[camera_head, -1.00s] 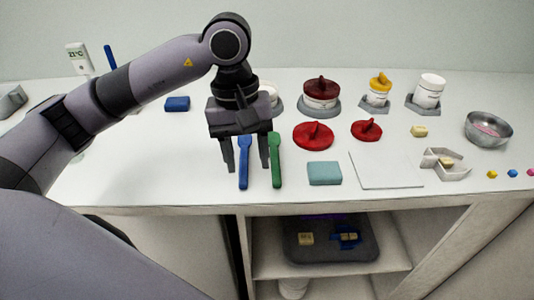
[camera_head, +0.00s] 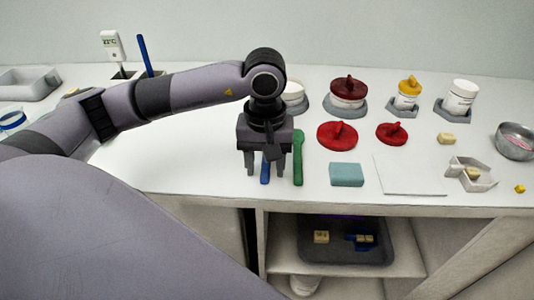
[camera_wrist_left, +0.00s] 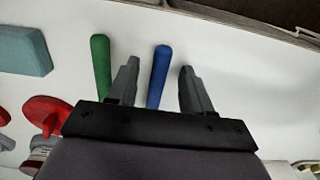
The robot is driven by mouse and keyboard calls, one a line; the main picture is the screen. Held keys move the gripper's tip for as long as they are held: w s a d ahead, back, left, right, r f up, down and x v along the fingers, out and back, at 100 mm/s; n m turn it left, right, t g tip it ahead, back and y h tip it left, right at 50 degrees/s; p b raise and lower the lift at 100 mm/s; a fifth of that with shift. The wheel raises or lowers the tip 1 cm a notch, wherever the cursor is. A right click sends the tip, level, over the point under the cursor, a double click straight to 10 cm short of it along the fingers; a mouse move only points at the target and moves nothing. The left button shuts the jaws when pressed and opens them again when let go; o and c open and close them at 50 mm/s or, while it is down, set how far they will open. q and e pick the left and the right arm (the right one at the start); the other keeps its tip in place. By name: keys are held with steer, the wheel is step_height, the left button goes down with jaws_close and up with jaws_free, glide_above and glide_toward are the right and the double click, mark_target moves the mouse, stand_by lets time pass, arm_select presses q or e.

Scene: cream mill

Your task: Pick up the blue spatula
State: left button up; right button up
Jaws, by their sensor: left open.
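The blue spatula (camera_head: 265,172) lies on the white counter, partly hidden behind my left gripper in the head view. In the left wrist view its blue handle (camera_wrist_left: 159,76) runs between the two fingers. My left gripper (camera_head: 265,172) points down over it with jaws open, one finger on each side; the gripper also shows in the left wrist view (camera_wrist_left: 157,80). No contact with the handle shows. A green spatula (camera_head: 298,158) lies just right of the gripper, outside the fingers, and also shows in the left wrist view (camera_wrist_left: 101,68). My right gripper is not in view.
A teal block (camera_head: 346,174), a white board (camera_head: 408,175) and red lids (camera_head: 337,136) lie to the right. Lidded jars stand behind. The counter left of the gripper is clear near the front edge. A shelf below holds a dark tray (camera_head: 345,252).

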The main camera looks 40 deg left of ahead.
arm_select(q)
jaws_close()
